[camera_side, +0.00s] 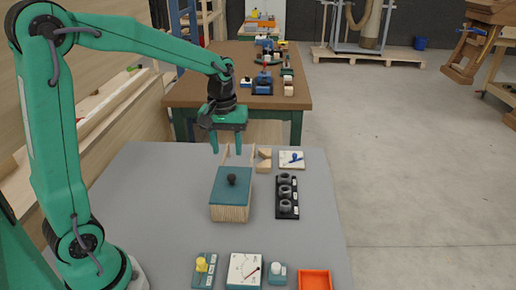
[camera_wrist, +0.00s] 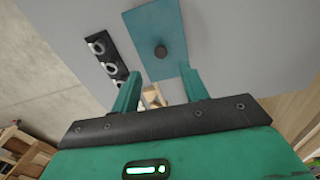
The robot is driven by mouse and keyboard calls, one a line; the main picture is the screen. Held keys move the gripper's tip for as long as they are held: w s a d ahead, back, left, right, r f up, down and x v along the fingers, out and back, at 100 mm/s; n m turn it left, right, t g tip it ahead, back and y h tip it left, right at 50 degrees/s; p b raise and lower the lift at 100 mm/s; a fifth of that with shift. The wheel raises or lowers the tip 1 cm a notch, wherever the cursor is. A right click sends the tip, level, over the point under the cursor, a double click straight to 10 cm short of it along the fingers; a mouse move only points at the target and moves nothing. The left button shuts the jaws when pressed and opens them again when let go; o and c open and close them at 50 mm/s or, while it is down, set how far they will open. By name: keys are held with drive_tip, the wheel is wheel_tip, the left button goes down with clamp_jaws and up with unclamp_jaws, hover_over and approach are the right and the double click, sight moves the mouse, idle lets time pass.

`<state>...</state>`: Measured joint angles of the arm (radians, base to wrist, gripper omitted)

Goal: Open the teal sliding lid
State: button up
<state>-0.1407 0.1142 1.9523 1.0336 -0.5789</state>
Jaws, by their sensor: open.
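A wooden box (camera_side: 230,213) stands on the grey table, topped by the teal sliding lid (camera_side: 238,194) with a dark round knob (camera_side: 231,179). The lid and its knob also show in the wrist view, the lid (camera_wrist: 148,30) at the top and the knob (camera_wrist: 161,51) near the middle. In the side view, the lid covers the box top as far as I can see. My gripper (camera_side: 226,150) is open and empty, pointing down beyond the far end of the box, apart from the knob. Its two fingers (camera_wrist: 160,84) show in the wrist view.
Right of the box is a black rack with dark rings (camera_side: 286,196). Wooden blocks (camera_side: 264,158) and a white card with a blue piece (camera_side: 292,160) lie behind. A meter (camera_side: 244,271) and an orange tray (camera_side: 314,280) are at the front. The table left of the box is clear.

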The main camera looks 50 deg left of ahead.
sight(231, 176)
drive_tip(key=shift+w+a+f+n, duration=0.2)
drive_tip(key=shift+w+f, duration=0.15)
drive_tip(key=shift+f, duration=0.05)
drive_tip(key=shift+w+a+f+n, duration=0.2)
drive_tip(key=shift+w+f, duration=0.1)
drive_tip(key=shift+f, duration=0.1)
drive_tip(key=shift+f, duration=0.1)
drive_tip(key=shift+d+f, duration=0.1)
drive_tip(key=shift+f, duration=3.75)
clamp_jaws()
